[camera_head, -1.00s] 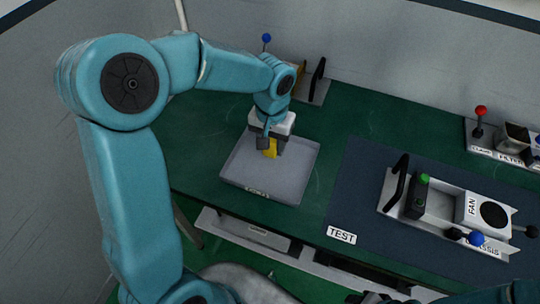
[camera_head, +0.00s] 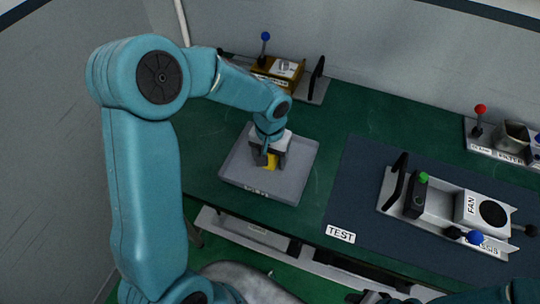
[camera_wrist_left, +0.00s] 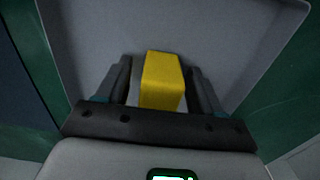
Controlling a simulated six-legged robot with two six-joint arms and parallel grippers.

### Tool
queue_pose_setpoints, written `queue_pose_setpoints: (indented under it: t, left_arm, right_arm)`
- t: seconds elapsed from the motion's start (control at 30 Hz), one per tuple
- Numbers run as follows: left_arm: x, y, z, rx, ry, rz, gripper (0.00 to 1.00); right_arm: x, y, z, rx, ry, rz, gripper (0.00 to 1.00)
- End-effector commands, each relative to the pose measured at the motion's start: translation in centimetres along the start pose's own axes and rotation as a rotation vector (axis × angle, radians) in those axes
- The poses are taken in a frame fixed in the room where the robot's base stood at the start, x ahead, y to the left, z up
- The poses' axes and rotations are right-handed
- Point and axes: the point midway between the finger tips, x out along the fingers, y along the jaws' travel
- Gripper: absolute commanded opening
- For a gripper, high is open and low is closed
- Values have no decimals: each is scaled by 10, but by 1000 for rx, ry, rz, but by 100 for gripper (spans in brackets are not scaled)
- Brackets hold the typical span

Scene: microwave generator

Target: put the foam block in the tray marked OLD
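The yellow foam block (camera_head: 271,162) is over the grey tray (camera_head: 300,169) in the head view, between the fingers of my left gripper (camera_head: 268,160). In the left wrist view, the block (camera_wrist_left: 161,82) stands between the two dark fingers (camera_wrist_left: 161,88), with a narrow gap on each side, so the gripper looks open around it. The tray floor (camera_wrist_left: 215,30) is behind the block. I cannot tell whether the block touches the floor. The tray's front label is too small to read. Dark and light parts at the bottom edge may be my right gripper (camera_head: 385,298); its fingers are unclear.
A blue mat (camera_head: 350,200) marked TEST lies to the right, with a chassis (camera_head: 440,207) holding a fan module (camera_head: 483,210). A rack with a red-knobbed lever (camera_head: 480,112) stands at the back right. A fixture with a yellow part (camera_head: 278,70) and black handle stands behind the tray.

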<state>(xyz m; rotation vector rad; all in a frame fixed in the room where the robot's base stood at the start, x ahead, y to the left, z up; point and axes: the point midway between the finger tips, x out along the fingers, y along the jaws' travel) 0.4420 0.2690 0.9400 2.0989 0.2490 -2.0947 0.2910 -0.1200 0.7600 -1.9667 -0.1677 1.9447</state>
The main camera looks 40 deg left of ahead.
Motion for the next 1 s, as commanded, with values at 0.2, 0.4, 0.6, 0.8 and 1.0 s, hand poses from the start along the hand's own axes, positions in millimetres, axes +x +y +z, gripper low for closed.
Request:
queue_pose_setpoints:
  t: [0.2, 0.4, 0.6, 0.8, 1.0]
  left_arm:
    - [0, 0, 0, 0, 0, 0, 67]
    - [-12, 0, -1, -1, 3, 0, 67]
    - [-57, 0, -1, -1, 7, 0, 67]
    - [-100, 0, -1, 0, 4, 1, 67]
    - [-121, 0, 0, 0, 1, 0, 67]
  right_arm:
    - [0, 0, 0, 0, 0, 0, 43]
    - [-4, -1, 0, 0, 1, 0, 43]
    - [-1, 0, 0, 0, 0, 0, 43]
    - [0, 0, 0, 0, 0, 0, 43]
    - [1, 0, 0, 0, 0, 0, 43]
